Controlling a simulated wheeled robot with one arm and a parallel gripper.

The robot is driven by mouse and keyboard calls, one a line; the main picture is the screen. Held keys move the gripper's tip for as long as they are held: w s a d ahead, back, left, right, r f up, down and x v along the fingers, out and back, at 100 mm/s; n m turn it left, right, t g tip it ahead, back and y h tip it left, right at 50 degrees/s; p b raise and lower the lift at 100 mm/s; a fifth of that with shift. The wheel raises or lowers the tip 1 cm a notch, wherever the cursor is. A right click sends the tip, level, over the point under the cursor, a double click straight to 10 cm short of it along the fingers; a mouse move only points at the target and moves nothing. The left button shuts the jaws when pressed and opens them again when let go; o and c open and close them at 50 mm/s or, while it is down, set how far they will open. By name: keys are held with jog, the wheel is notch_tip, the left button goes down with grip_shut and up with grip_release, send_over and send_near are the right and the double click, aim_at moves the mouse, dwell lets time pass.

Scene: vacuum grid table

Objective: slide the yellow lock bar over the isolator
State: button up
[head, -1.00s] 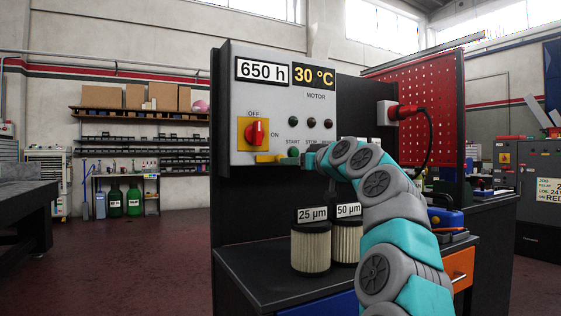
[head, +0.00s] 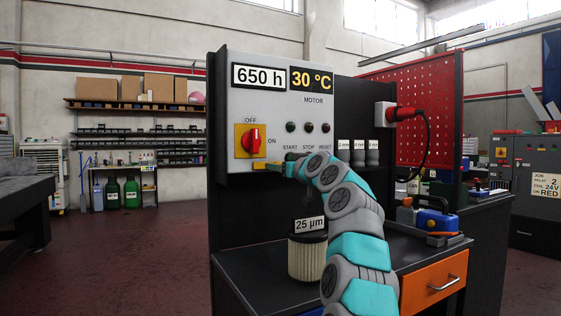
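The isolator (head: 250,140) is a red rotary knob on a yellow plate at the lower left of the grey control panel. OFF is printed above it and ON to its right. The knob handle looks roughly upright. The yellow lock bar (head: 265,166) is a small strip just below and right of the knob, at the plate's lower right corner. It does not cover the knob. My gripper (head: 286,163) is at the bar's right end, by the panel's lower edge. It is small and partly hidden by my wrist, so its fingers and any grip on the bar are unclear.
The panel (head: 275,105) has START, STOP and RESET lamps or buttons right of the isolator. A 25 µm filter (head: 307,258) stands on the black bench below my arm.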

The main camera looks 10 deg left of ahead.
jog(key=shift+w, duration=0.15)
grip_shut()
dwell(0.5)
dwell(0.9)
